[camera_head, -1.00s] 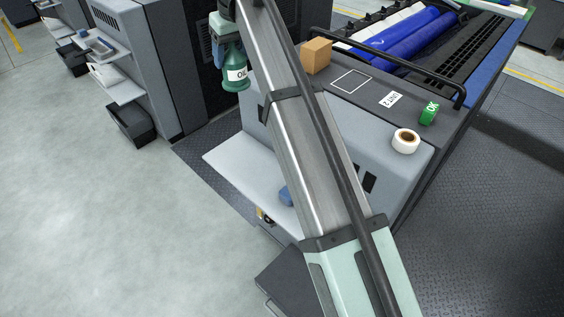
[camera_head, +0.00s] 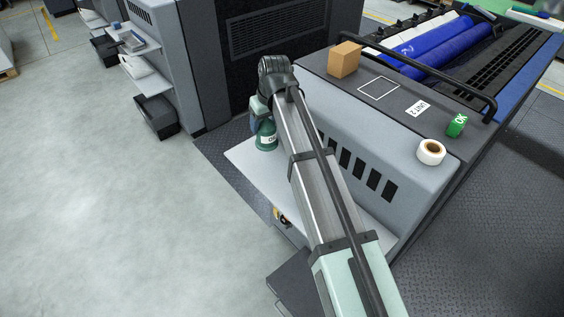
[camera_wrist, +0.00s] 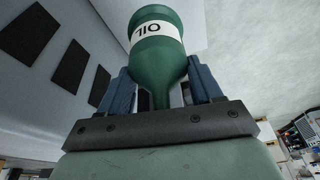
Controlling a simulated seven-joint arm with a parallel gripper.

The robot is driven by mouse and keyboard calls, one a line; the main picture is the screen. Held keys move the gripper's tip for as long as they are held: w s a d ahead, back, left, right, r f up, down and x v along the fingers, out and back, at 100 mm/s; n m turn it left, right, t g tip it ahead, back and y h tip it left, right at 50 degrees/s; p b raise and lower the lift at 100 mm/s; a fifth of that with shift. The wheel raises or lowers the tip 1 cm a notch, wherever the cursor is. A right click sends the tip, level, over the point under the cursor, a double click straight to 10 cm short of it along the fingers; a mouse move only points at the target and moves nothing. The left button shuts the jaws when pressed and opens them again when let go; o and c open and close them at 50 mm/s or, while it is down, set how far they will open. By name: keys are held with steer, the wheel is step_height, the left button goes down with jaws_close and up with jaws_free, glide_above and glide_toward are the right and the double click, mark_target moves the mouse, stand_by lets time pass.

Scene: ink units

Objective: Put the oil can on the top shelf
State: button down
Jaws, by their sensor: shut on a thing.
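The oil can (camera_head: 266,138) is a green bottle with a white label reading OIL. My gripper (camera_head: 259,112) is shut on its upper, narrow part and holds it upright. In the wrist view the can (camera_wrist: 155,60) sits between the two blue fingers (camera_wrist: 160,88). The can is over the left part of the light grey shelf (camera_head: 248,158) on the side of the near press unit. I cannot tell whether its base touches the shelf. My arm hides part of this shelf.
A cardboard box (camera_head: 345,59), a green OK block (camera_head: 457,124) and a tape roll (camera_head: 431,152) stand on the unit's top. The vented unit wall (camera_head: 371,178) rises behind the shelf.

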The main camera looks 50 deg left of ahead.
mark_target(270, 126)
steer(key=shift+f, duration=4.3)
steer(key=shift+f, duration=0.1)
steer(key=shift+c, duration=0.9)
jaws_free()
steer(key=v, duration=1.2)
